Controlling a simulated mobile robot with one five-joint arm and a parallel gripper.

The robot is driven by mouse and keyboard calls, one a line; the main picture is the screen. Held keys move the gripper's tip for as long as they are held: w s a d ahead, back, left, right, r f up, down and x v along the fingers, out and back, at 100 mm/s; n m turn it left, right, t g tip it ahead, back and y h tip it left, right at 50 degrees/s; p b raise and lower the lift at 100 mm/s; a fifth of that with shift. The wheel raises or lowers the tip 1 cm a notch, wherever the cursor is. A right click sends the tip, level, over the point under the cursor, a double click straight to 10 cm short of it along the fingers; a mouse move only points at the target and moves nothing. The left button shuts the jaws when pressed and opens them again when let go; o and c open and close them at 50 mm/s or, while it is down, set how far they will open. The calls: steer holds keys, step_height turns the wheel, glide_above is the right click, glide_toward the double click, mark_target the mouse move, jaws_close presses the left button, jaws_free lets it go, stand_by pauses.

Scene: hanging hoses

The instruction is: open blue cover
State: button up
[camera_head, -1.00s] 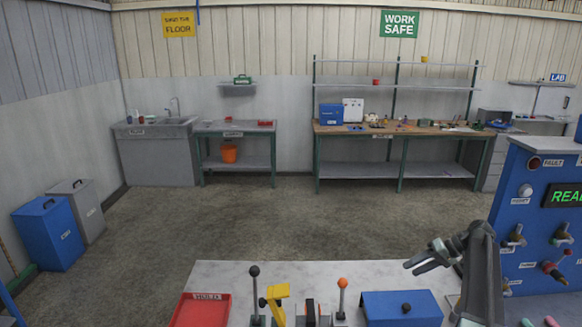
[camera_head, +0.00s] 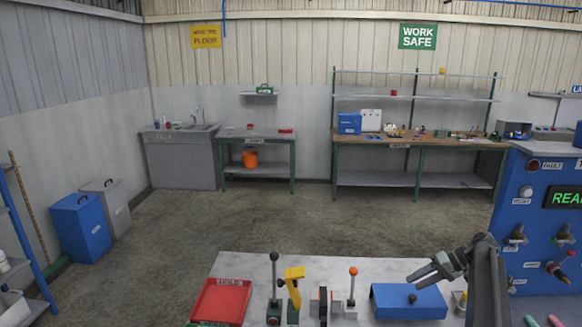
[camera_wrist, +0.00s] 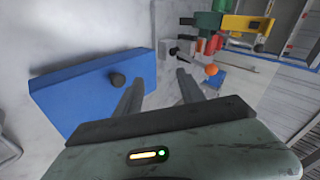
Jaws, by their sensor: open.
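The blue cover (camera_head: 408,301) is a flat-topped blue lid with a dark round knob (camera_head: 412,298), lying on the pale table at its right side. In the wrist view the blue cover (camera_wrist: 90,88) is at left, with its knob (camera_wrist: 117,80) standing up from it. My gripper (camera_head: 421,279) is above the cover at its right part, its fingers pointing left. In the wrist view my gripper (camera_wrist: 160,85) is open and empty, the knob lying just left of the left finger. What is under the cover is hidden.
Left of the cover stand an orange-knobbed lever (camera_head: 352,285), a yellow handle (camera_head: 293,275) and a black-knobbed lever (camera_head: 274,285). A red tray (camera_head: 220,302) is at the table's left. A blue panel (camera_head: 540,220) rises at right. Floor beyond the table is clear.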

steer(key=s+a+f+n+g+h, duration=0.1)
steer(key=s+a, duration=0.1)
steer(key=a, duration=0.9)
steer(key=s+a+f+n+g+h, duration=0.1)
steer(key=s+a+n+g, duration=0.15)
steer(key=a, duration=0.85)
steer(key=s+a+f+h, duration=0.3)
steer(key=s+a, duration=0.6)
steer(key=s+d+f+m+t+h, duration=0.1)
steer(key=s+d+f+m+h, duration=0.1)
steer(key=s+d+m+h, duration=0.2)
steer(key=s+d, duration=0.1)
steer(key=s, duration=0.1)
steer(key=shift+s+m, duration=0.35)
steer(key=shift+s, duration=0.05)
